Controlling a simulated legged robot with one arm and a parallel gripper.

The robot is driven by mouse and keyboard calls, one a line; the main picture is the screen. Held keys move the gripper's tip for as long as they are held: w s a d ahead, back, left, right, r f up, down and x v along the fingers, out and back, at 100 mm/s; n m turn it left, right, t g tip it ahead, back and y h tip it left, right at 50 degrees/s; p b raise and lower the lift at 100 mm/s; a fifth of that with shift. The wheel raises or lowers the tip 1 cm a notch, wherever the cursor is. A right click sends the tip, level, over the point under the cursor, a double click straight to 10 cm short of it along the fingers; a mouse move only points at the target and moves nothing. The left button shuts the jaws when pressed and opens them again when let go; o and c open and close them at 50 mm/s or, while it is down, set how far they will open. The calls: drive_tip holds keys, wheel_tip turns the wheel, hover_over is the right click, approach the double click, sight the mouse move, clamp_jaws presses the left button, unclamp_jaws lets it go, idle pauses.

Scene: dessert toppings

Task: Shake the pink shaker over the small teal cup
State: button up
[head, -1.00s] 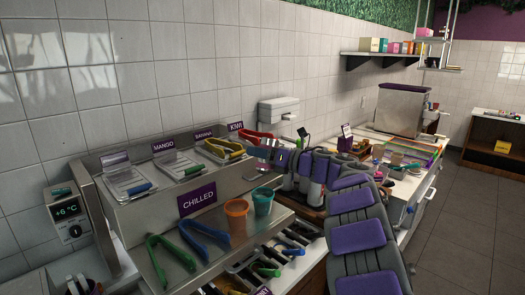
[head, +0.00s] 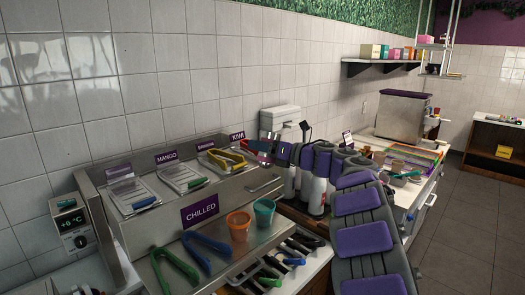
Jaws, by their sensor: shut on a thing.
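The small teal cup (head: 264,211) stands upright on the steel counter ledge, right of an orange cup (head: 239,225). My gripper (head: 267,148) is above the teal cup in the picture, shut on the pink shaker. Only part of the pink shaker (head: 263,158) shows, as a small pink patch at the fingertips. A pale cylindrical shape rises just above the fingers; I cannot tell for sure whether it is the shaker's body. The cup and the gripper are clearly apart. The cup's inside is too small to read.
Steel topping bins with lids and tongs (head: 229,159) stand behind the ledge. White bottles stand under my arm. A tray of utensils (head: 275,268) lies below the cups.

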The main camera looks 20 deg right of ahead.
sight(262, 167)
drive_tip(key=shift+r, duration=0.45)
wheel_tip(262, 167, down, 5)
drive_tip(key=b, duration=0.4)
drive_tip(key=shift+f, duration=1.15)
drive_tip(key=shift+r, duration=0.1)
drive_tip(key=shift+s+r+p, duration=0.15)
drive_tip(key=shift+r+p, duration=2.1)
drive_tip(key=shift+r, duration=1.55)
wheel_tip(262, 167, down, 8)
drive_tip(key=b, duration=0.4)
